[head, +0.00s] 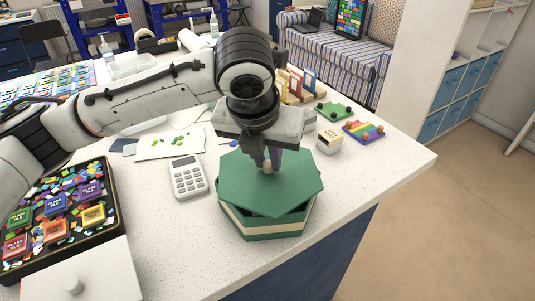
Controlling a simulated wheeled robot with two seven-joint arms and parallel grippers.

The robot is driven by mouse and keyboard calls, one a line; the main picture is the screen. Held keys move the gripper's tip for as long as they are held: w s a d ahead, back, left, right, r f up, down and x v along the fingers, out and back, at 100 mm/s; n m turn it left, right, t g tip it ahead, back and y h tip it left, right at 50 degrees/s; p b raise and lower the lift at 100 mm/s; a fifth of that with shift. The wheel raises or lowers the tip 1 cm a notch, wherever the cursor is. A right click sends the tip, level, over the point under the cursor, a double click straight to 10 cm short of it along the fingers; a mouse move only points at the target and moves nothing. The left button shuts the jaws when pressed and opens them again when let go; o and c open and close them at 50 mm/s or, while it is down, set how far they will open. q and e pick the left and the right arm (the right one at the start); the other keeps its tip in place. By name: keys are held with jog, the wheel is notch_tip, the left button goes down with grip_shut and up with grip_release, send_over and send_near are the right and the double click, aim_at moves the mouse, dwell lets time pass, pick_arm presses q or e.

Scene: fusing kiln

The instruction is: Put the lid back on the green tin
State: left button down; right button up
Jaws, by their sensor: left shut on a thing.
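The green tin (263,230) is six-sided with a cream band and stands on the white speckled worktop near its right front edge. Its green six-sided lid (300,183) is over the tin, turned out of line with it and overhanging it. A dark gap shows between lid and tin along the front, so the lid does not sit flush. My left gripper (268,162) points down from above and is shut on the lid's small light knob. Whether the lid touches the rim at the back is hidden. My right gripper is not in view.
A grey calculator (187,177) lies left of the tin. A black tray (107,215) of coloured glass is at the left, with a white knobbed box (95,272) in front.

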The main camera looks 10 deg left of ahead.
pick_arm(q)
jog(key=shift+f+p, duration=0.15)
jog(key=shift+p, duration=0.45)
dwell(1.5)
jog(key=c, duration=1.1)
grip_release()
jog(key=shift+r, duration=3.55)
grip_shut()
jog(key=shift+f, duration=0.2)
